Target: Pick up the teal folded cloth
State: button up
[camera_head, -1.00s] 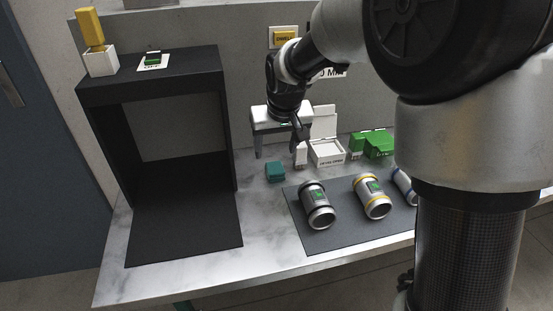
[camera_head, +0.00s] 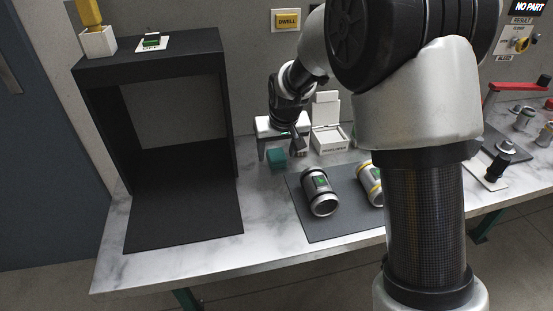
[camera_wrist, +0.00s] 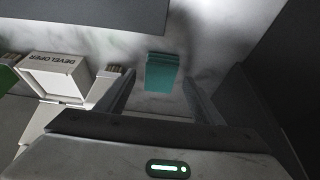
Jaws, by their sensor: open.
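The teal folded cloth (camera_head: 277,158) lies on the marble-look table between the black booth and the grey mat. It shows in the wrist view as a small layered teal block (camera_wrist: 161,72), lying ahead of and between my fingertips. My gripper (camera_head: 281,148) is open, with its fingers pointing down just behind the cloth in the head view. In the wrist view the gripper (camera_wrist: 160,84) has one finger on each side of the cloth's line, with nothing held. Whether the fingers are level with the cloth I cannot tell.
A white developer box (camera_head: 328,138) stands close right of my gripper. The black booth (camera_head: 228,110) is to the left. The grey mat (camera_head: 305,222) holds metal cylinders, one black-ringed (camera_head: 319,192) and one yellow-ringed (camera_head: 368,183). Bare table lies in front of the cloth.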

aim_at(278, 155)
jog(key=c, duration=1.1)
notch_tip(278, 155, up, 10)
jog(key=shift+r+p, duration=0.1)
jog(key=shift+p, duration=1)
jog(key=o, duration=0.5)
jog(key=c, duration=0.4)
